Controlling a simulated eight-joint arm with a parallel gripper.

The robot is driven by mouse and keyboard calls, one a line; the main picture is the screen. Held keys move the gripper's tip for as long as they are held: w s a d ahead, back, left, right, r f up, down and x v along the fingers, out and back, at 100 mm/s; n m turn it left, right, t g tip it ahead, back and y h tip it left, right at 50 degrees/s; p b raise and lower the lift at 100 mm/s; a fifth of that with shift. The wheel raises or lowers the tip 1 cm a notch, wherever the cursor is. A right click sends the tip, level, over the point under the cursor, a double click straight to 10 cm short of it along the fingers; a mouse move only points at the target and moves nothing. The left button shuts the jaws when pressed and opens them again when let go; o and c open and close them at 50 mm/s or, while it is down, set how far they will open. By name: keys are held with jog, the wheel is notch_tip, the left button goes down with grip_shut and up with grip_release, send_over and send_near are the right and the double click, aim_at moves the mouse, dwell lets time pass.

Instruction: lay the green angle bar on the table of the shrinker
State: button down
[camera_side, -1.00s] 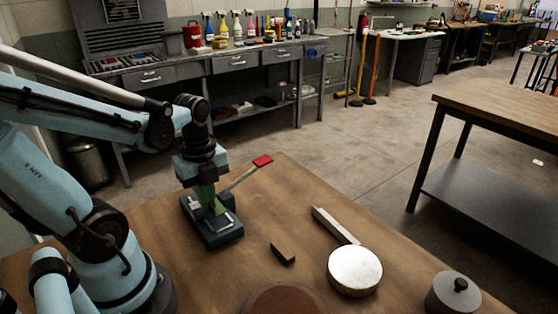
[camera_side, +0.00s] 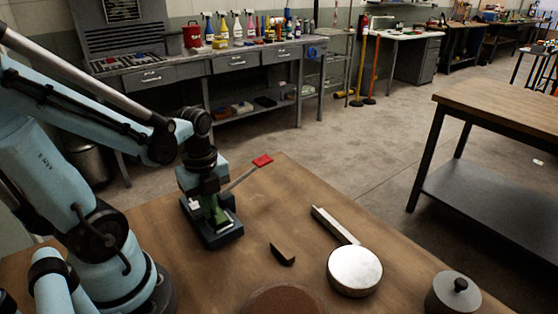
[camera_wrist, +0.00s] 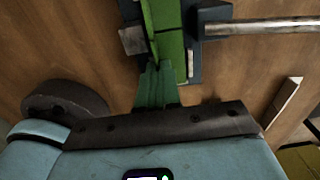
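The green angle bar (camera_side: 214,211) is at the dark blue shrinker (camera_side: 222,238), which stands on the wooden bench and has a lever with a red handle (camera_side: 262,161). In the wrist view, the bar (camera_wrist: 169,32) lies along the shrinker's table, with one flange standing up. My gripper (camera_side: 208,192) is above the shrinker and points down. In the wrist view its fingers (camera_wrist: 155,72) are close together around the near end of the upright flange. The fingertips partly hide that end. Any gap under the bar is too small to tell.
A dark wedge-shaped block (camera_side: 283,254), a grey bar (camera_side: 335,225), a pale round disc (camera_side: 354,270) and a lidded grey pot (camera_side: 453,294) are on the bench to the right. A brown round piece (camera_side: 285,301) is at the front. The lever sticks out to the shrinker's right.

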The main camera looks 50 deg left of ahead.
jog(key=shift+f, duration=0.7)
jog(key=c, duration=1.3)
grip_release()
jog(key=shift+o, duration=0.2)
jog(key=shift+r, duration=0.1)
jog(key=shift+r, duration=5.9)
jog(key=w+d+f+n+t, duration=0.1)
jog(key=w+d+n+t, duration=0.6)
jog(key=n, duration=1.1)
jog(key=shift+w+d+f, duration=0.35)
jog(key=shift+w+d, duration=0.35)
jog(key=shift+d, duration=0.35)
